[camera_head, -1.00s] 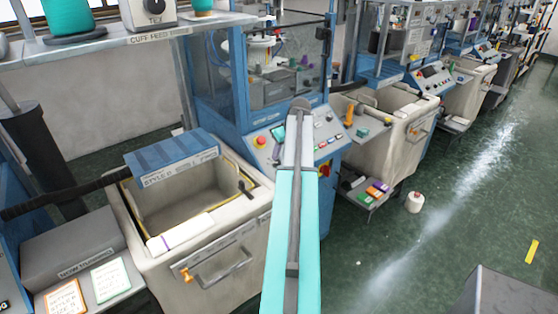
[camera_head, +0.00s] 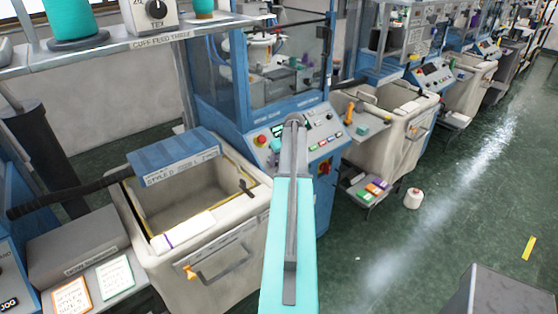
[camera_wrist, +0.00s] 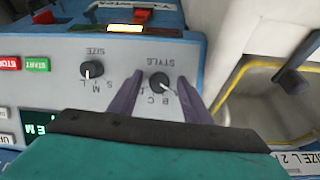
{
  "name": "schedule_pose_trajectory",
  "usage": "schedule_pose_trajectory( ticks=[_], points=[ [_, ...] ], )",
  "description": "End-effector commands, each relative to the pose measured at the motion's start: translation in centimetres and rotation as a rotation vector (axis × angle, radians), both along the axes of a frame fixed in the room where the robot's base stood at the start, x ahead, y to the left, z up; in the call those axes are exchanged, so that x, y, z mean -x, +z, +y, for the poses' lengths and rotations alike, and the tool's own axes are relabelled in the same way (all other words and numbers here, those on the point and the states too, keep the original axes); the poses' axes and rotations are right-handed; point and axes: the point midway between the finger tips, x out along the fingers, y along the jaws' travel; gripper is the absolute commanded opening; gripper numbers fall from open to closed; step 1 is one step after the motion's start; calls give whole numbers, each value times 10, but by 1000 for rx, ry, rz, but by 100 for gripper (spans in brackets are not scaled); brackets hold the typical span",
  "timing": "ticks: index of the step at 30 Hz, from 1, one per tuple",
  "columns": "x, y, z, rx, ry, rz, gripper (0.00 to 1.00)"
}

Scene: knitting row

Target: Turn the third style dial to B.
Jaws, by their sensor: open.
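The style dial (camera_wrist: 159,83) is a small black knob on a grey panel, upside down in the wrist view. Its white pointer mark points to the lower right in the picture, on the side of the letter B away from C. My gripper (camera_wrist: 160,76) is open, with one purple finger on each side of the dial; I cannot tell whether either touches it. In the head view the panel (camera_head: 322,128) is on a blue machine, and my arm hides the dial and most of the gripper.
The size dial (camera_wrist: 92,69), with letters S, M and L, is beside the style dial. A red stop button (camera_wrist: 8,68) and green start button (camera_wrist: 36,65) are further left. A cream bin (camera_head: 225,240) stands before the machine. A white cone (camera_head: 413,198) stands on the floor.

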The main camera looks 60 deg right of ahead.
Motion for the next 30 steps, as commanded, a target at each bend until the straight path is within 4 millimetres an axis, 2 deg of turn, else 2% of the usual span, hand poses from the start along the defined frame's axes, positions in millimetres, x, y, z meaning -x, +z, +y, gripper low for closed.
schedule_pose_trajectory(
  ticks=[4, 11, 20, 30],
  points=[
    [0, 0, 0, 0, 0, 0, 43],
    [1, 0, 0, 0, -1, 0, 4],
    [1, 0, -1, -14, -19, -4, 3],
    [1, -2, -2, -108, -146, -36, 3]
  ],
)
